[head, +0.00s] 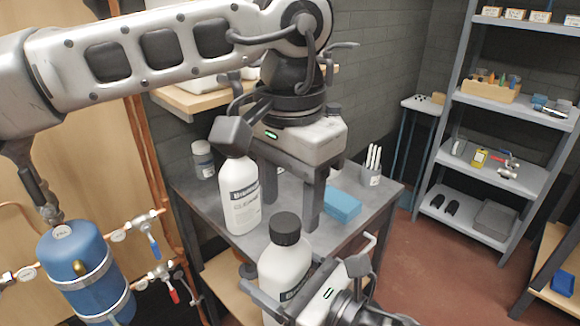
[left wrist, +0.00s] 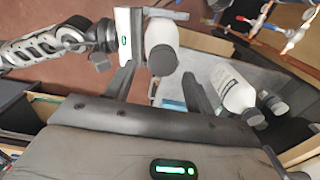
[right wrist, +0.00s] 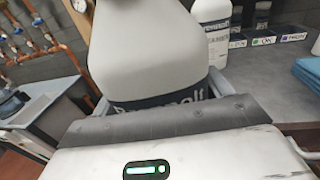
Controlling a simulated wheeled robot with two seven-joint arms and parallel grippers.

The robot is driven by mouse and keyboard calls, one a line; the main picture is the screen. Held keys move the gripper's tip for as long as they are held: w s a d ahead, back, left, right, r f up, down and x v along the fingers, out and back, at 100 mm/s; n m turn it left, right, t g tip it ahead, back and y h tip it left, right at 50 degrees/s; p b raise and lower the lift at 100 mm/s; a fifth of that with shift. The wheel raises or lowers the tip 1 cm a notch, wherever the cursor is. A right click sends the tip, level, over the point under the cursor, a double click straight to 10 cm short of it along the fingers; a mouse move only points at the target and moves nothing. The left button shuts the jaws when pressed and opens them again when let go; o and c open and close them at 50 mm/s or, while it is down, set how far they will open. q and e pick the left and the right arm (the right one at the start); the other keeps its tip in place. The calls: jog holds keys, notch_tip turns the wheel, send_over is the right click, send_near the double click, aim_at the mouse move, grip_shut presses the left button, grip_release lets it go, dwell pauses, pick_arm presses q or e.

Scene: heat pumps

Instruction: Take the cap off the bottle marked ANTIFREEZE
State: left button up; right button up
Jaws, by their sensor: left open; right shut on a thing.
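A white bottle (head: 281,268) with a dark cap (head: 285,228) stands low in the head view. My right gripper (head: 296,284) is shut around its body. Its label (right wrist: 160,104) shows only the brand in the right wrist view; the word ANTIFREEZE is not readable. The cap also shows end-on in the left wrist view (left wrist: 162,61). My left gripper (head: 287,205) is open and empty, pointing down over the table behind the held bottle.
The grey table (head: 365,217) also bears a small jar (head: 203,160), a blue cloth (head: 342,206) and a cup of markers (head: 371,172). A blue tank (head: 75,270) with copper pipes and valves is at the left. Shelves (head: 492,175) stand at the right.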

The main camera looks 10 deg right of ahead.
pick_arm(q)
jog(key=shift+f, duration=1.4)
